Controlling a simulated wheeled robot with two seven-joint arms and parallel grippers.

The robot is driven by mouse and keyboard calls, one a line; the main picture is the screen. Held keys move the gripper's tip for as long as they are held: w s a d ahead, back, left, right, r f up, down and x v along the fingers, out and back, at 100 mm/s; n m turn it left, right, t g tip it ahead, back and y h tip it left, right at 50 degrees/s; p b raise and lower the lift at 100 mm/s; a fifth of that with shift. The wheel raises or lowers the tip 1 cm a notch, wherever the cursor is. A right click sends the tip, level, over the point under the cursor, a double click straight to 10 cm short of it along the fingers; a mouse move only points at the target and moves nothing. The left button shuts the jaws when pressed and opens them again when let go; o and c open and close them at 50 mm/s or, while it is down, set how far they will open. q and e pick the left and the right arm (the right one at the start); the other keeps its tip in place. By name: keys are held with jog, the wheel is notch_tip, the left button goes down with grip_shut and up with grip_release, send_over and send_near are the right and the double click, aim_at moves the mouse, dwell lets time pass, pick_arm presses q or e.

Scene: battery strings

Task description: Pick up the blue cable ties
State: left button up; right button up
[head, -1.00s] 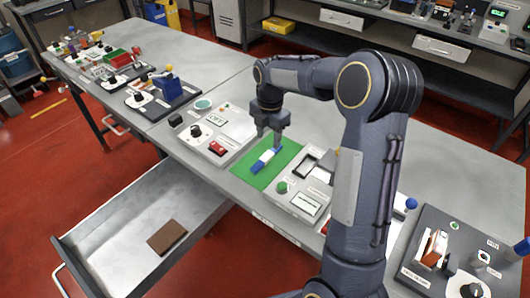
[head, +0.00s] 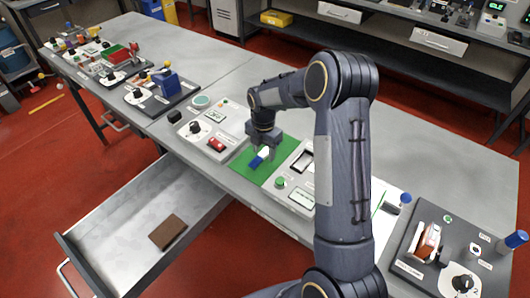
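The blue cable ties (head: 256,162), a small blue bundle with a white band, lie on a green mat (head: 252,176) at the front of the workbench. My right gripper (head: 261,153) points down directly over the bundle, with its fingers around or just above it. The fingers appear apart, and part of the bundle is hidden behind them. I cannot tell whether they touch it. My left gripper is not in view.
A grey panel with a red switch (head: 216,144) lies left of the mat. A panel with a green button (head: 280,182) lies right of it. An open drawer (head: 120,235) holding a brown block (head: 167,232) juts out below the bench.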

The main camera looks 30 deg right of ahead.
jog(key=c, duration=1)
grip_shut()
jog(key=shift+r, duration=0.15)
